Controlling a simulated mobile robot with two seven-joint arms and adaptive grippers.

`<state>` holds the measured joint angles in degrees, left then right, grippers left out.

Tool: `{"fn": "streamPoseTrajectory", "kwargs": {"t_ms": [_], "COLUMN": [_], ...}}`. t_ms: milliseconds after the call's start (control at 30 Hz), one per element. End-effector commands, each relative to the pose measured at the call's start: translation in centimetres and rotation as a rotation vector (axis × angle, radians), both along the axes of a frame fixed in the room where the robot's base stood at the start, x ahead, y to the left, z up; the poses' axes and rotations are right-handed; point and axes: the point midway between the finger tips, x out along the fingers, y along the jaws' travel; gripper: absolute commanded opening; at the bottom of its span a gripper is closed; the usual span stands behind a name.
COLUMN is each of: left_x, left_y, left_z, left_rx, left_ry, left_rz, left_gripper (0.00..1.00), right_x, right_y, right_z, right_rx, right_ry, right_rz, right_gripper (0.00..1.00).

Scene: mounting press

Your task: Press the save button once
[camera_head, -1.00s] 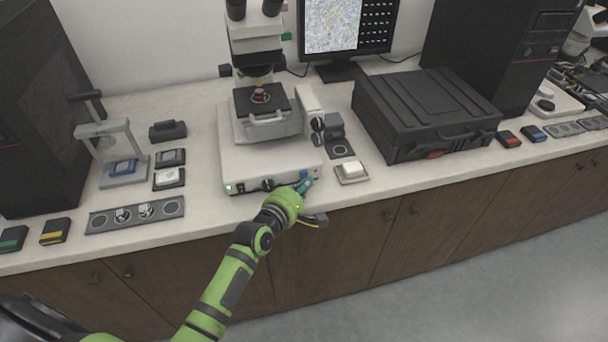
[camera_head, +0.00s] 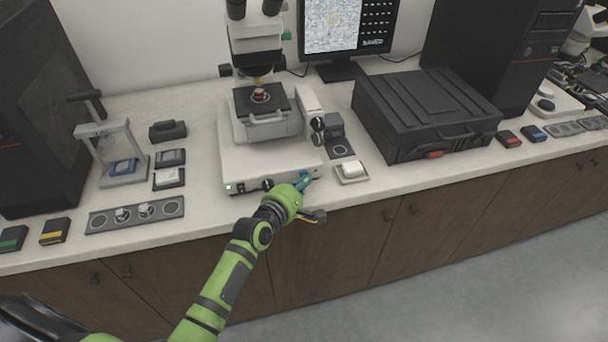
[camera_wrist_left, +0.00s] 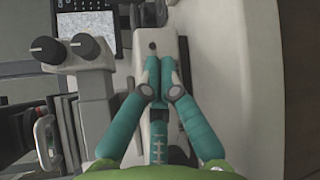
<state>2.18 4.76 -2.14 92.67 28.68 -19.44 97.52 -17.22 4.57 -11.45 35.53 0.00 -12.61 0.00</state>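The microscope (camera_head: 258,150) stands on the bench with a pale base and a front panel. A small blue button (camera_head: 316,174) shows at the right end of that panel, beside my left fingertips; its label is too small to read. My left gripper (camera_head: 304,182) is at this end of the panel, its teal fingers shut with nothing between them. In the left wrist view the closed fingertips (camera_wrist_left: 160,62) lie over the panel, close to a small dark round spot (camera_wrist_left: 152,46). I cannot tell whether they touch the button. My right gripper is out of view.
The monitor (camera_head: 348,25) behind shows a grainy picture, a list and a bright label low on the right. A small dish (camera_head: 352,179) with a white block sits right of the base. A black case (camera_head: 425,110) stands farther right. A hand press (camera_head: 120,150) stands left.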

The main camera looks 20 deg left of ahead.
Motion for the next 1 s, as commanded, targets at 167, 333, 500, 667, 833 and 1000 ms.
{"fn": "streamPoseTrajectory", "kwargs": {"t_ms": [167,333,500,667,833,1000], "left_x": [0.2,0.2,0.1,-0.5,-1.1,-1.1], "left_y": [0.2,0.2,0.1,-0.3,-0.7,-0.7], "left_z": [0.0,0.0,0.1,0.1,0.1,0.0], "left_rx": [0.001,0.001,0.000,-0.001,0.000,0.000], "left_ry": [-0.001,-0.001,0.000,0.002,0.000,-0.001], "left_rz": [0.001,0.001,0.001,0.001,0.000,0.001], "left_gripper": [0.00,0.00,0.00,0.00,0.00,0.00], "right_x": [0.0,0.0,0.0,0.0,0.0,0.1], "right_y": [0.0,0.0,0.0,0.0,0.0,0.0], "right_z": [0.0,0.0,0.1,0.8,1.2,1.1], "right_rx": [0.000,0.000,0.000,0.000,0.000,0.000], "right_ry": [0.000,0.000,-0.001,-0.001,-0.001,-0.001], "right_rz": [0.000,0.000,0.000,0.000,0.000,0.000], "right_gripper": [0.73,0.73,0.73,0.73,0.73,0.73]}}
